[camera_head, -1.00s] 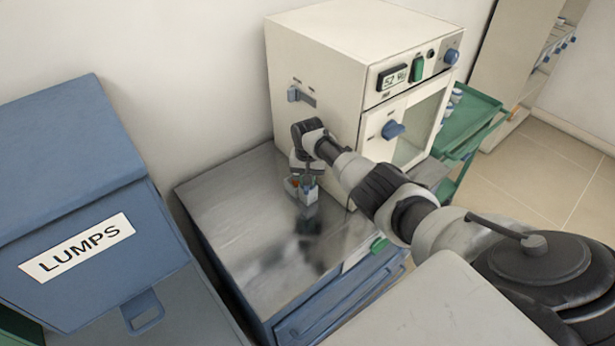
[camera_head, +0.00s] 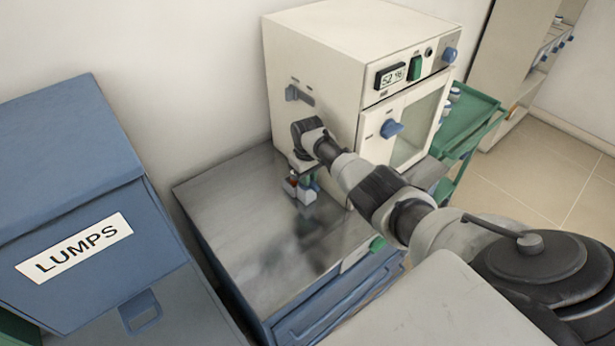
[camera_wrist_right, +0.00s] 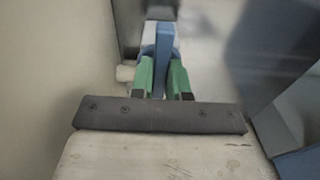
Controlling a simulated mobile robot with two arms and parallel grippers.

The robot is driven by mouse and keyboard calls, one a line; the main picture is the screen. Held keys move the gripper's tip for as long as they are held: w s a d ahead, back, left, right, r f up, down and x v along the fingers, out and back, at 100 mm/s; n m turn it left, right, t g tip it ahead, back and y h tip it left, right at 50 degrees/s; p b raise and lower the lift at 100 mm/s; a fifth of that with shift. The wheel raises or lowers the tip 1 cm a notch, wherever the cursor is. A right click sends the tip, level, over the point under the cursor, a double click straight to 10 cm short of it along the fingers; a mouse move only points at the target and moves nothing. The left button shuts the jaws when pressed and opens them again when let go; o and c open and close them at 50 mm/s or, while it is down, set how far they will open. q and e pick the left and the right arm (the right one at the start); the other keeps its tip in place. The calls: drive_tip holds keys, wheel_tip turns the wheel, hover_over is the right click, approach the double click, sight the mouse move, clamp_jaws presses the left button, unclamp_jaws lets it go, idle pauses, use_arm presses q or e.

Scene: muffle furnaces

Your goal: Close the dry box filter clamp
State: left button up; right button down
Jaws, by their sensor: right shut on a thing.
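The dry box (camera_head: 318,75) is a cream cabinet with a lit display, standing on a metal-topped blue bench. My right gripper (camera_head: 303,186) points down beside its left side wall, low near the bench top. In the right wrist view its green-padded fingers (camera_wrist_right: 162,80) are shut on a narrow blue lever (camera_wrist_right: 163,45), which I take to be the filter clamp. A whitish round part (camera_wrist_right: 125,74) sits just left of the fingers. The clamp's far end and how far it is closed are hidden. My left gripper is not in view.
A blue bin labelled LUMPS (camera_head: 60,200) stands at the left. The bench top (camera_head: 235,215) is mostly clear. A blue knob (camera_head: 391,128) sits on the dry box door. A green cart (camera_head: 462,125) stands to the right.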

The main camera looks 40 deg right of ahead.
drive_tip(key=shift+n, duration=0.3)
drive_tip(key=c, duration=1.1)
unclamp_jaws()
wheel_tip(320, 180, up, 11)
drive_tip(key=shift+f, duration=0.15)
